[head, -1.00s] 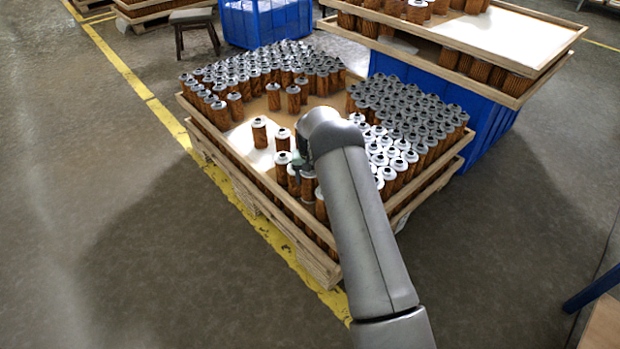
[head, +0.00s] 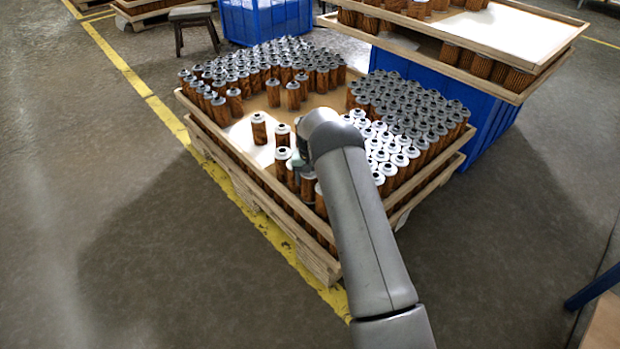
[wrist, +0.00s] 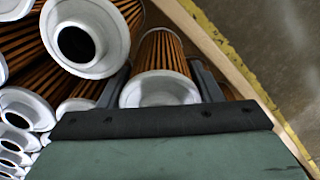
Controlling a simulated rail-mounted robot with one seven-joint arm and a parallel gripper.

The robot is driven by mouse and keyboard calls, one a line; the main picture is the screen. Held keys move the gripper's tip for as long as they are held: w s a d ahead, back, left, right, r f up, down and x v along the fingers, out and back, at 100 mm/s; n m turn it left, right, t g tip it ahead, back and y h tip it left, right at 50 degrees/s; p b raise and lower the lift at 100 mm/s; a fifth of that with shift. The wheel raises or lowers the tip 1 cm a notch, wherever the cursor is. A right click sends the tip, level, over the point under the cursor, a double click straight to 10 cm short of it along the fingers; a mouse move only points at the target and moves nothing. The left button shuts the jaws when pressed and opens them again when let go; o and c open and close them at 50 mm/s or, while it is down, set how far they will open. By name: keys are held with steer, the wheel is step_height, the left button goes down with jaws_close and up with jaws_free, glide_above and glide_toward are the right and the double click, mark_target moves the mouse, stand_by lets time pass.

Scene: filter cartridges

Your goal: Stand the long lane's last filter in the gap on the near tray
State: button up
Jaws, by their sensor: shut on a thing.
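My gripper (head: 299,161) is over the near part of the wooden tray (head: 232,153), mostly hidden behind my arm in the head view. In the wrist view, my gripper (wrist: 159,68) is shut on a filter (wrist: 160,92) with orange-brown pleats and a white end cap, one finger on each side. The held filter cannot be told apart from its neighbours in the head view. A few filters stand close by, one of them (head: 282,160) just left of the gripper. Whether the held filter touches the tray floor, and where the gap lies, I cannot tell.
Another filter (wrist: 85,38) stands close at the left of the held one. The tray's wooden edge (wrist: 222,42) runs close on the right. A dense block of filters (head: 415,125) fills the right side. Bare tray floor (head: 240,136) shows at the left.

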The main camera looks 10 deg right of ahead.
steer(key=shift+f+b, duration=0.55)
steer(key=shift+f, duration=0.45)
steer(key=o, duration=1.1)
steer(key=shift+r, duration=0.1)
steer(key=shift+r, duration=0.1)
step_height(320, 180, up, 17)
steer(key=p, duration=0.4)
steer(key=shift+r, duration=0.2)
steer(key=s+r+n+p, duration=0.1)
steer(key=s+r+p, duration=0.6)
steer(key=r, duration=0.5)
steer(key=s+r+p, duration=0.5)
steer(key=s+r, duration=0.5)
steer(key=r, duration=0.3)
steer(key=s+r+p, duration=0.3)
steer(key=s, duration=0.6)
steer(key=s+r+n+p, duration=0.1)
steer(key=s+r+p, duration=0.3)
steer(key=s, duration=0.6)
steer(key=s+a+r+p, duration=0.1)
steer(key=s+r+p, duration=0.2)
steer(key=s, duration=0.6)
steer(key=shift+s+r+n+p, duration=0.25)
steer(key=shift+n+p, duration=0.15)
steer(key=shift+p, duration=0.2)
